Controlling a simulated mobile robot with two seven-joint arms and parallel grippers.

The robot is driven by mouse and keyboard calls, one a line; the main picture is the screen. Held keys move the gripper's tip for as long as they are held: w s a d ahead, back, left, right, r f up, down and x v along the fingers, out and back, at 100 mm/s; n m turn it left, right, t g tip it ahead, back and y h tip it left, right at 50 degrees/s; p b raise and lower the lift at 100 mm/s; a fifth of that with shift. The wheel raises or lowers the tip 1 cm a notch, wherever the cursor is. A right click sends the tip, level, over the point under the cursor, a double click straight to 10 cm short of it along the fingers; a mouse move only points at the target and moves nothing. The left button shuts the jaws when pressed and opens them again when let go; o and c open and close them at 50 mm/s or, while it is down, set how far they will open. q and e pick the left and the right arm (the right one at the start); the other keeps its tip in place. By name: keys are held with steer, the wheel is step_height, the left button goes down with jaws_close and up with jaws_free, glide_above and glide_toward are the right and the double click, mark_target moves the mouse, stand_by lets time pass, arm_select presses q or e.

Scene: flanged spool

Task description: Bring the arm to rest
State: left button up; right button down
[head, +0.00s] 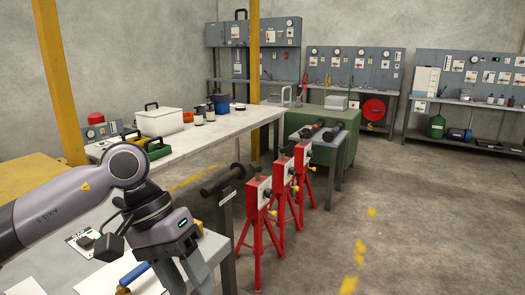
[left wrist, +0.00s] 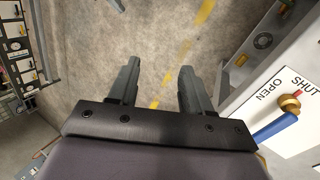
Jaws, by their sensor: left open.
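My left arm comes in from the left in the head view, bent at its elbow. My left gripper (head: 180,284) hangs at the near table's front area, its tips cut off by the frame's lower edge. In the left wrist view the gripper (left wrist: 157,75) is open, with two dark fingers apart and only bare floor showing between them. A blue lever (left wrist: 278,128) with a brass pivot, beside an OPEN/SHUT label, lies to the right of the fingers, apart from them. The blue lever also shows in the head view (head: 135,273), left of the gripper. My right gripper is not in view.
A dark flanged spool (head: 222,180) lies near several red stands (head: 258,205). Two dark cylinders (head: 312,129) lie on a small table behind. A long white-topped bench (head: 225,127) holds boxes and bottles. Open floor (head: 330,240) lies to the right.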

arm_select(q)
steer(key=s+d+r+n+h, duration=0.2)
steer(key=s+d+n+h, duration=0.2)
steer(key=d+n+h, duration=1.2)
steer(key=w+a+f+m+t+y, duration=0.2)
steer(key=a+f+m+t+y, duration=0.55)
steer(key=m, duration=0.75)
steer(key=w+a+f+m+t+y, duration=0.35)
steer(key=a+f+m+t, duration=0.55)
steer(key=m+t, duration=0.4)
steer(key=s+a+f+n+g+y, duration=0.3)
steer(key=s+f+n, duration=0.3)
steer(key=f, duration=0.3)
steer(key=s+a+f+n+g+y, duration=0.4)
steer(key=s+a+f+n, duration=0.1)
steer(key=s+f+n, duration=0.2)
step_height(320, 180, down, 2)
steer(key=shift+s+a+f+g, duration=0.25)
steer(key=shift+s+g, duration=0.1)
steer(key=shift+s, duration=0.45)
